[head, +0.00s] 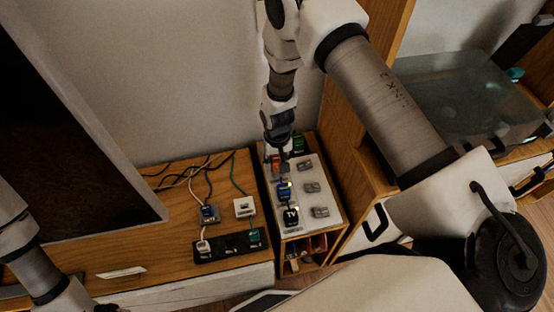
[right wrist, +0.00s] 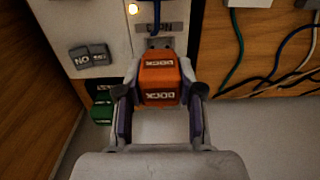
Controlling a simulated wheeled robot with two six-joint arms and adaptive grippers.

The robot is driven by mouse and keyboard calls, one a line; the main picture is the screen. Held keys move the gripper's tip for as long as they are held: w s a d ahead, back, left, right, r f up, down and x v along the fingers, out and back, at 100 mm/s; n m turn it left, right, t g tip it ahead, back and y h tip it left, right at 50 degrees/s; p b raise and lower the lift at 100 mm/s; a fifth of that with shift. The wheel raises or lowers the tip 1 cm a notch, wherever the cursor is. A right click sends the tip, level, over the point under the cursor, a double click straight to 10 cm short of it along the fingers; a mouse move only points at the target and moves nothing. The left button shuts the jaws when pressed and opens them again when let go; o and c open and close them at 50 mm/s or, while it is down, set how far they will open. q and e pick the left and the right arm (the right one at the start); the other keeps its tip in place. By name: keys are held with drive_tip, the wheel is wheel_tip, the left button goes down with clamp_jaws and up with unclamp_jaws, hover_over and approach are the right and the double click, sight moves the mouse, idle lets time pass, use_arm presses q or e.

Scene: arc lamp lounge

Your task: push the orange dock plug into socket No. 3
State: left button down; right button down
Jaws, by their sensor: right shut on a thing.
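The orange dock plug (right wrist: 158,78) is between the two fingers of my right gripper (right wrist: 158,108), which is shut on it, in the right wrist view. In the head view the plug (head: 275,162) is partly hidden by my right gripper (head: 279,148), at the far end of the pale socket panel (head: 301,192). A grey metal piece (right wrist: 158,43) shows just beyond the plug; I cannot tell whether the plug is seated in it.
A blue plug (head: 284,189) and a black plug (head: 291,215) stand in the panel's near part. Grey switches (head: 312,187) line its right side. A green plug (right wrist: 102,108) is near the orange one. Cables and a black strip (head: 208,247) lie on the wooden cabinet left.

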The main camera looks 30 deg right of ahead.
sight(277, 167)
idle(0.4)
drive_tip(key=shift+f+b, duration=1)
drive_tip(key=shift+f, duration=0.65)
drive_tip(key=c, duration=0.7)
unclamp_jaws()
drive_tip(key=shift+o, duration=0.2)
drive_tip(key=shift+r, duration=0.15)
wheel_tip(277, 167, up, 12)
drive_tip(key=shift+f, duration=0.1)
drive_tip(key=shift+s, duration=0.1)
